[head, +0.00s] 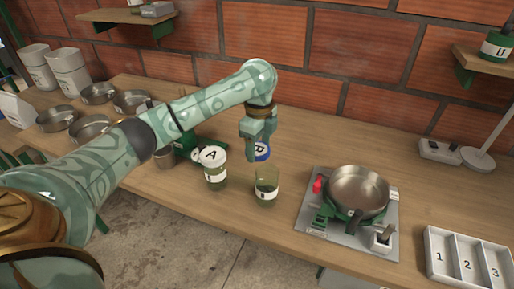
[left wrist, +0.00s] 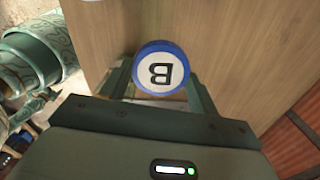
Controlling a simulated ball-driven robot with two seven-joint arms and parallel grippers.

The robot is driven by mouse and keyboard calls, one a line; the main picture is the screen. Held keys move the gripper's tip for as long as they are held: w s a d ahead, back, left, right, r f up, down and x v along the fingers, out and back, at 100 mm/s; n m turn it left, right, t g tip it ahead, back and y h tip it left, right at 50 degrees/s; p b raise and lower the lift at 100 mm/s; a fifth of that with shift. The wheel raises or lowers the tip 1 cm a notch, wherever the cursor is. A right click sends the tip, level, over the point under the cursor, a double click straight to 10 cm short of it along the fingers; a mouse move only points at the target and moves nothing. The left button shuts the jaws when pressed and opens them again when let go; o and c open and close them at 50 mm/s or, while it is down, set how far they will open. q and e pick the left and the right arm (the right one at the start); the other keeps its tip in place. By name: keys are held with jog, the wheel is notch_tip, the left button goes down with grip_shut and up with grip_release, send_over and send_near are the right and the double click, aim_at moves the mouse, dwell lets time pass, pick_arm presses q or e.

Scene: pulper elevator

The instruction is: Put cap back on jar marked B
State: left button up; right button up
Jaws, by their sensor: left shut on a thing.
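My left gripper (head: 257,143) points down above the table and is shut on a round cap (head: 263,152) with a white top and a blue rim. In the left wrist view the cap (left wrist: 161,69) sits between the two fingers, its letter B upside down. An open green glass jar (head: 266,189) with a white label stands on the table, in front of and below the held cap. The label's letter is too small to read surely. A jar with a white lid marked A (head: 214,166) stands to its left. My right gripper is not in view.
A metal pan (head: 359,191) sits on a grey burner plate to the right of the open jar. A white tray (head: 437,263) with compartments 1, 2, 3 is at the front right. Steel bowls (head: 88,128) stand at the left. A brick wall closes the back.

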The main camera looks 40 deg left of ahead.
pick_arm(q)
jog(key=shift+f, duration=0.1)
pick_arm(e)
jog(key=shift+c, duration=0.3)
pick_arm(q)
jog(key=shift+r, duration=0.25)
jog(key=shift+s+d+r+n+p, duration=0.2)
jog(key=shift+d+r+n+p, duration=0.55)
jog(key=shift+r, duration=0.3)
jog(key=s+d+n, duration=0.5)
jog(key=s+n, duration=0.2)
jog(key=s, duration=0.2)
jog(key=s+d+n+b, duration=0.1)
jog(key=s+d+n, duration=0.5)
jog(key=s+n, duration=0.2)
jog(key=shift+s+r+b, duration=0.15)
jog(key=shift+s+b, duration=0.15)
jog(key=shift+s, duration=0.5)
